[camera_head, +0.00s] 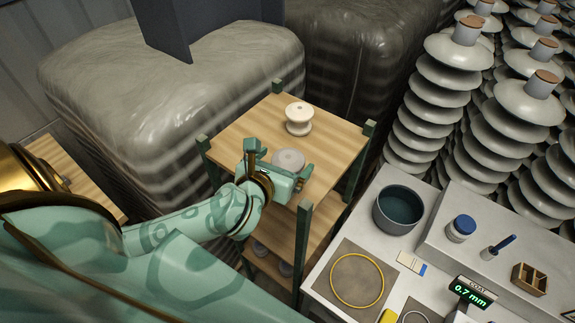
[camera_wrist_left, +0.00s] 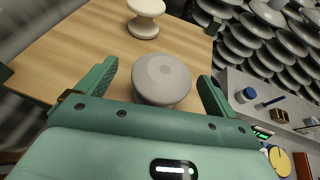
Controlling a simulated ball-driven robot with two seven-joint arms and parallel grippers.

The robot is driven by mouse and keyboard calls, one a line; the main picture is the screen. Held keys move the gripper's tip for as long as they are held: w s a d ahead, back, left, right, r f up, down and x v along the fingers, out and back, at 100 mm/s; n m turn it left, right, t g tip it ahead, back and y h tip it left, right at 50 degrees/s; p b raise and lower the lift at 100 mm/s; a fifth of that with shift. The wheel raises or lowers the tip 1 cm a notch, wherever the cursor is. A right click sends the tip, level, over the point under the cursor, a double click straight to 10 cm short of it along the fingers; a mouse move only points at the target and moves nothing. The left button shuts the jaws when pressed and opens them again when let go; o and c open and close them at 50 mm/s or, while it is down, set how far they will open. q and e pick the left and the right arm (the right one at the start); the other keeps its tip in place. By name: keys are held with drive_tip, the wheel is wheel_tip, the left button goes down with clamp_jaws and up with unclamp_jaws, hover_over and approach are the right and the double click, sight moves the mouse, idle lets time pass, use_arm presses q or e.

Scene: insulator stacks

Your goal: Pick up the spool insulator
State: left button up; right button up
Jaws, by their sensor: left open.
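The spool insulator (camera_head: 299,117) is cream-white, with a narrow waist between two flanges. It stands upright near the back of the wooden top of a small shelf rack (camera_head: 232,130). It also shows at the top of the left wrist view (camera_wrist_left: 146,24), beyond the fingertips and apart from them. My left gripper (camera_head: 279,158) is open over the front part of the top. A grey rounded piece (camera_head: 289,160) lies between its spread fingers, with visible gaps beside it in the left wrist view (camera_wrist_left: 161,78); its lower part is hidden. My right gripper is not in view.
Green corner posts (camera_head: 369,128) rise above the rack's top. Tall grey insulator stacks (camera_head: 440,100) stand at the right. A bench holds a dark bowl (camera_head: 383,212), a yellow ring (camera_head: 336,279) and a blue-capped jar (camera_head: 461,228). Wrapped bulky loads (camera_head: 170,100) stand behind.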

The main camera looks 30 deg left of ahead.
sight(291, 157)
use_arm(q)
drive_tip(key=x, duration=0.4)
drive_tip(key=shift+w+d+f+p, duration=0.1)
drive_tip(key=shift+d+f+p, duration=0.1)
drive_tip(key=shift+p, duration=0.1)
drive_tip(key=c, duration=0.5)
drive_tip(key=shift+r, duration=0.1)
drive_tip(key=c, duration=0.8)
drive_tip(key=shift+r, duration=0.1)
drive_tip(key=shift+c, duration=0.2)
